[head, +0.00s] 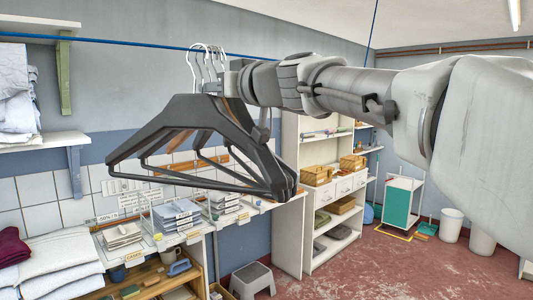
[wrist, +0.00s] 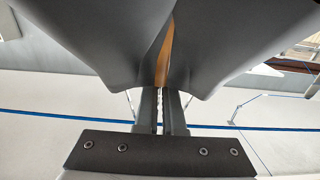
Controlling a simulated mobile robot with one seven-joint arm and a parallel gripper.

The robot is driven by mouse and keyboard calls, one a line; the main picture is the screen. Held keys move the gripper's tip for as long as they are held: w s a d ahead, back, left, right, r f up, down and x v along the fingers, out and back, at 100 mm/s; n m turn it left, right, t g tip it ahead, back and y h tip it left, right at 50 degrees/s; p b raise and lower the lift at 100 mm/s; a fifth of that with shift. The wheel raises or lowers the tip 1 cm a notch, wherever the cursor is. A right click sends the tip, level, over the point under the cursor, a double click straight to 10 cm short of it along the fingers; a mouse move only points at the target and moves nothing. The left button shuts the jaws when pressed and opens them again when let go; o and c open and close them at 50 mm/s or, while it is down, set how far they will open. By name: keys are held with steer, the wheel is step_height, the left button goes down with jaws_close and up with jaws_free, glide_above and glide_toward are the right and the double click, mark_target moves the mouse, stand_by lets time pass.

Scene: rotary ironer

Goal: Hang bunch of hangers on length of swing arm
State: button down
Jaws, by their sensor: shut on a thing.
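The bunch of hangers (head: 190,140) is mostly dark grey, with some brown wood between and pale wire hooks pointing up. My gripper (head: 222,80) is shut on the bunch just below the hooks, and the hangers hang down from it in mid-air. In the wrist view my gripper's fingers (wrist: 162,112) are close together, with dark hanger shoulders (wrist: 100,45) filling the top. A thin blue line (head: 130,42) runs across behind the hooks; I cannot tell whether it is the swing arm or a cord. The hooks look apart from it, but depth is unclear.
A wall shelf with folded cloth (head: 15,90) is at the left. Folded linen (head: 50,262) and a shelf unit (head: 150,285) stand below the hangers. A white shelving unit (head: 291,200) with baskets is behind. Red floor (head: 380,265) is open at the right.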

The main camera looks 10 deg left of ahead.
steer(key=shift+r, duration=0.25)
steer(key=shift+w+a+r+p, duration=0.15)
steer(key=shift+r+p, duration=0.25)
steer(key=shift+r, duration=0.05)
steer(key=shift+w+a+r+p, duration=0.1)
steer(key=shift+a+r+p, duration=0.05)
steer(key=shift+r+p, duration=0.25)
steer(key=shift+w+a+r+p, duration=0.4)
steer(key=shift+a+r+p, duration=0.05)
steer(key=shift+r, duration=0.05)
